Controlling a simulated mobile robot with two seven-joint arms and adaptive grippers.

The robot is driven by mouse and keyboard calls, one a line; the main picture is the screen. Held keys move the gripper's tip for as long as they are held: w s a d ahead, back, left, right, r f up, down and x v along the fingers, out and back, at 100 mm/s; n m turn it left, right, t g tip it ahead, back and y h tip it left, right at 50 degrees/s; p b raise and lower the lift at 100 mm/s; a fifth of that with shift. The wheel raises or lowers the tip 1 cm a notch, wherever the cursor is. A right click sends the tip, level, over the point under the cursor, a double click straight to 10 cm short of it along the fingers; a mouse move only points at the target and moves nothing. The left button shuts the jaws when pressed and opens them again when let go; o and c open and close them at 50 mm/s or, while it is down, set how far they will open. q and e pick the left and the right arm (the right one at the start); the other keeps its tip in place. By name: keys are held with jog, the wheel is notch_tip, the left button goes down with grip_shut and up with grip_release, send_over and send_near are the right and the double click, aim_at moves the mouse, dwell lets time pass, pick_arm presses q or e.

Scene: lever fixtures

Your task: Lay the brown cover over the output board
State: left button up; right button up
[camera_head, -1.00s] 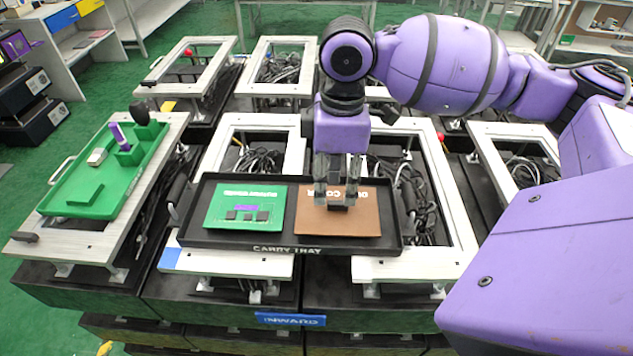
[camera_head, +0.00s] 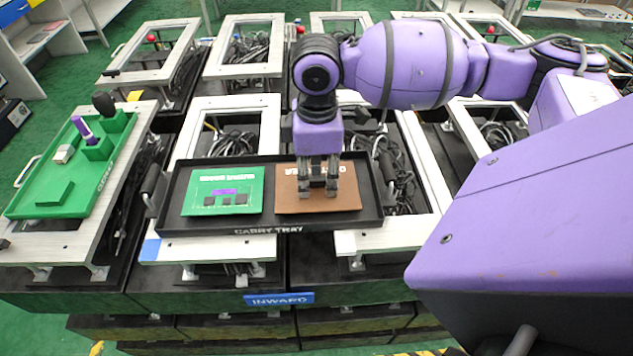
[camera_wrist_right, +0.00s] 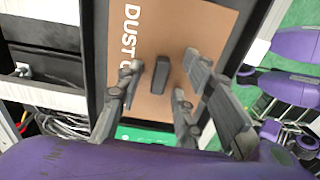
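The brown cover (camera_head: 346,198) lies flat in the right half of the black carry tray (camera_head: 335,224). A dark knob (camera_wrist_right: 160,76) stands up from it, and white lettering shows beside the knob. The green output board (camera_head: 222,203) lies flat to its left in the same tray, uncovered, with dark blocks and a purple strip. My right gripper (camera_head: 317,188) points down over the cover. In the right wrist view its fingers (camera_wrist_right: 157,87) are spread on either side of the knob, with a gap on both sides. My left gripper is not in view.
The tray rests on white frames (camera_head: 208,248) over black bases with cables. A green tray (camera_head: 52,190) with a purple-handled item stands to the left. More white frames (camera_head: 243,70) stand behind. A blue label (camera_head: 279,299) is on the front.

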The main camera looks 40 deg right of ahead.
grip_shut()
jog(key=shift+r, duration=0.1)
